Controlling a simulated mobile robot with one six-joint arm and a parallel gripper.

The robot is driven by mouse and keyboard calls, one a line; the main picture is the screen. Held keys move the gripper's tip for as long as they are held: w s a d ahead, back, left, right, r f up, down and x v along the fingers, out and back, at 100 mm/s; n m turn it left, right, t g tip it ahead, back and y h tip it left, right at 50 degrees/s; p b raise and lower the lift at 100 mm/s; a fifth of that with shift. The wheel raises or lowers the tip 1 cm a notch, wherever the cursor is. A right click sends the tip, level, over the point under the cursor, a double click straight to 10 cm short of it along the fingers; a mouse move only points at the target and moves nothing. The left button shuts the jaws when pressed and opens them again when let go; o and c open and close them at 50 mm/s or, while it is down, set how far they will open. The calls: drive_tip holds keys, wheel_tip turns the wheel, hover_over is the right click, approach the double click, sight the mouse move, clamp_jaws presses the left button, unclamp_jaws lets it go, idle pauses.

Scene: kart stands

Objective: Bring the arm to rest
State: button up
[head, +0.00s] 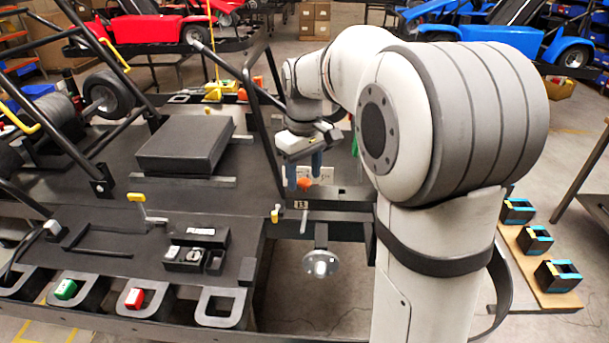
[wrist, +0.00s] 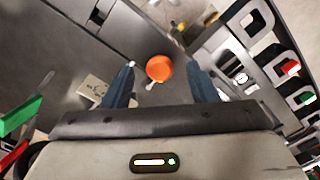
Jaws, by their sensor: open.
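My arm (head: 455,125) stands at the right of the kart stand and reaches over it, bent at the elbow. My gripper (head: 304,180) points down above the stand's right part, with its blue fingers apart. In the wrist view my gripper (wrist: 163,72) is open, and an orange knob (wrist: 159,68) shows between the fingertips. The knob also shows just below the fingers in the head view (head: 304,185). No contact shows, but the exact gap is hard to tell. Nothing is seen held.
The stand carries a black box (head: 184,145), black frame tubes and a yellow-handled lever (head: 137,198). Green (head: 65,289) and red (head: 134,298) switches sit at its front edge. A wooden board (head: 535,265) with several black-and-blue blocks is at right. Red and blue karts stand behind.

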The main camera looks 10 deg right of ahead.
wheel_tip(320, 180, up, 6)
drive_tip(key=shift+r, duration=0.2)
drive_tip(key=shift+s+r, duration=0.15)
drive_tip(key=shift+s, duration=0.2)
drive_tip(key=s+f+m+t, duration=0.1)
drive_tip(key=s+f, duration=0.4)
drive_tip(key=s, duration=0.5)
drive_tip(key=s+f+m+t, duration=0.2)
drive_tip(key=s+f+m, duration=0.2)
drive_tip(key=s, duration=0.6)
drive_tip(key=shift+s+d+f, duration=0.15)
drive_tip(key=shift+s+f, duration=0.25)
drive_tip(key=shift+f, duration=0.45)
